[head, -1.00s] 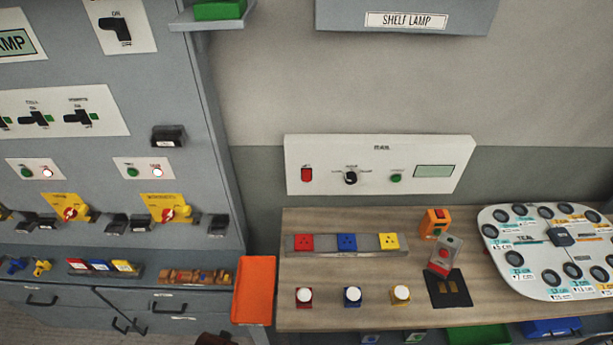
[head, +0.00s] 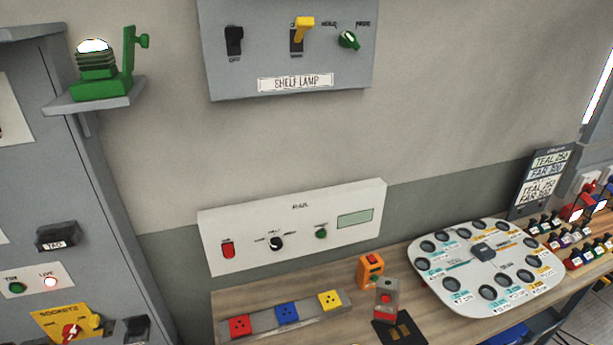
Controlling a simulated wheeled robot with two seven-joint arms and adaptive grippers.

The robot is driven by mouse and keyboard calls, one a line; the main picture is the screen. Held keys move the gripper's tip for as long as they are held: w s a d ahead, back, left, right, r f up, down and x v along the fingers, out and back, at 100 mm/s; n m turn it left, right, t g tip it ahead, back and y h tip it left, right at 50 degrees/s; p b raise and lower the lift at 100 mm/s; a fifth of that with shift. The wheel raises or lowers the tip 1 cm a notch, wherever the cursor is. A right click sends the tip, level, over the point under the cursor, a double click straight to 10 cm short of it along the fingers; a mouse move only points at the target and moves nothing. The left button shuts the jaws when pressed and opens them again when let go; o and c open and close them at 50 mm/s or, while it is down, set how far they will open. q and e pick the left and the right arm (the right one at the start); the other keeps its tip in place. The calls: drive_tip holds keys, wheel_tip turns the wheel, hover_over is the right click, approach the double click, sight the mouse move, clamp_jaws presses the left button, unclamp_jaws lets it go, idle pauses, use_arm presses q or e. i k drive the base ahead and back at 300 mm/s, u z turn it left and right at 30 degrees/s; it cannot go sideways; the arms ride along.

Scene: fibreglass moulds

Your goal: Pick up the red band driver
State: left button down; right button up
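I cannot make out a red band driver for certain. At the right edge stand rows of small dark upright items (head: 556,235) with coloured bands or labels, some of them reddish; they are too small to tell apart. Neither of my grippers shows in the head view.
A wooden bench (head: 350,288) holds a red, blue and yellow socket strip (head: 262,322), an orange box (head: 370,271), a grey box with a red button (head: 386,298) and a pale round-holed plate (head: 487,272). A rail panel (head: 295,226) and shelf lamp panel (head: 290,72) are behind.

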sight(384, 312)
drive_tip(key=u, duration=2.45)
drive_tip(key=k, duration=2.2)
drive_tip(key=z, duration=1.45)
drive_tip(key=i, duration=0.5)
